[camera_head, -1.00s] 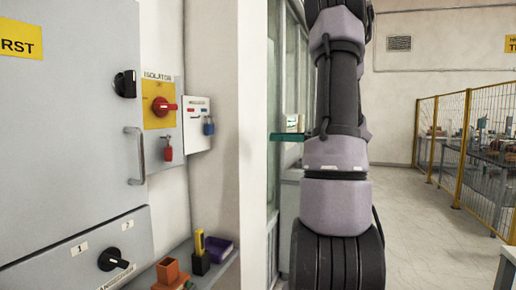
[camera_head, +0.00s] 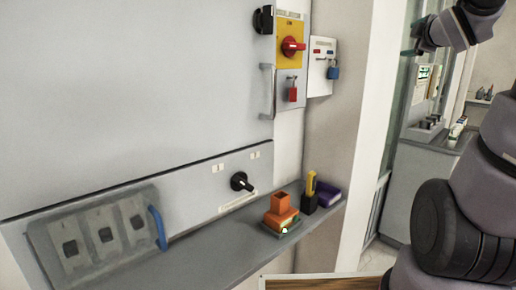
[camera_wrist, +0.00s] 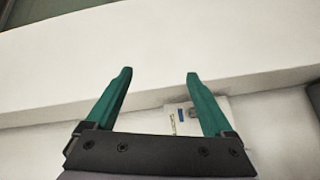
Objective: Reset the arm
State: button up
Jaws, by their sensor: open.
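My gripper (camera_wrist: 159,75) is open in the wrist view, with its two teal fingers apart and nothing between them. Beyond the fingers is a pale wall edge, and part of a white panel with a blue padlock (camera_wrist: 192,113) shows beside the right finger. In the head view my arm (camera_head: 470,190) rises along the right side, bent at the top. Only a small teal part of the gripper (camera_head: 408,52) shows there, near the glazed frame.
A grey cabinet (camera_head: 130,90) fills the left, with a red isolator switch (camera_head: 292,46), a red padlock (camera_head: 292,94) and a black knob (camera_head: 241,181). Its shelf (camera_head: 200,235) holds an orange block (camera_head: 281,210) and a yellow-and-black item (camera_head: 310,190). A pale pillar (camera_head: 360,130) stands beside my arm.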

jog(key=s+a+f+m+g+y, duration=0.2)
jog(key=s+a+f+m+g, duration=0.3)
jog(key=s+a+m, duration=0.3)
jog(key=s+a+f+m+g+y, duration=0.3)
jog(key=s+a+f+m+g, duration=0.2)
jog(key=s+a+f+m, duration=0.3)
jog(key=s+a+m, duration=0.1)
jog(key=s+a, duration=0.2)
jog(key=s, duration=0.2)
jog(key=shift+s+f+m, duration=0.15)
jog(key=shift+s+m, duration=0.1)
jog(key=shift+m, duration=0.05)
